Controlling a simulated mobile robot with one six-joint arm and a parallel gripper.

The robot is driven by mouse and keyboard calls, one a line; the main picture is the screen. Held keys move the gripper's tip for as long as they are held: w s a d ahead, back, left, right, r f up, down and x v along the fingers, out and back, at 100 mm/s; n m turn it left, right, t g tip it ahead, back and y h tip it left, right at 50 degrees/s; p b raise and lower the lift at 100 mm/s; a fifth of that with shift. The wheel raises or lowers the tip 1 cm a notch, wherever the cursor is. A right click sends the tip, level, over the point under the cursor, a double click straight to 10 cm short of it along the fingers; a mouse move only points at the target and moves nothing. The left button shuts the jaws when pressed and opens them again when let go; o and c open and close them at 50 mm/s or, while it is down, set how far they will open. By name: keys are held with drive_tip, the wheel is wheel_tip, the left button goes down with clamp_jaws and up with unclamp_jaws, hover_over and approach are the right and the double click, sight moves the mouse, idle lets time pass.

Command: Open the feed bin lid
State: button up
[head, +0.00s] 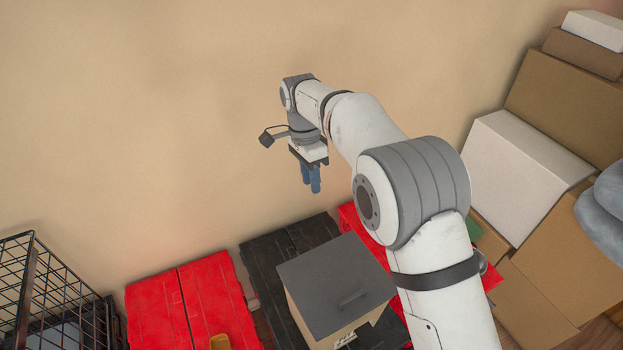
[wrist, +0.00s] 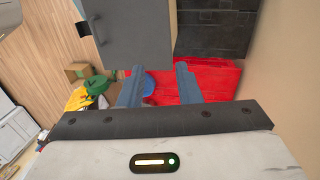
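The feed bin (head: 318,328) is a beige box with a flat grey lid (head: 322,272) and a dark bar handle (head: 353,298) near the lid's front edge. It stands on a black tote, and the lid lies shut on it. My gripper (head: 311,190) points down on two blue fingers, above and behind the bin near the wall, apart from the lid. In the wrist view the fingers of my gripper (wrist: 160,70) are spread with a gap and nothing between them. The grey lid (wrist: 150,35) shows beyond them, with its handle (wrist: 96,30) at the left.
Black totes (head: 268,254) lie under the bin, with red totes (head: 160,305) to the left and a red tote (wrist: 222,78) in the wrist view. A wire crate (head: 45,285) is far left. Stacked boxes (head: 520,170) fill the right. The wall is close behind my gripper.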

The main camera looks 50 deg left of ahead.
drive_tip(key=b+v, duration=0.1)
drive_tip(key=v, duration=0.7)
drive_tip(key=shift+w+d, duration=0.1)
idle(0.6)
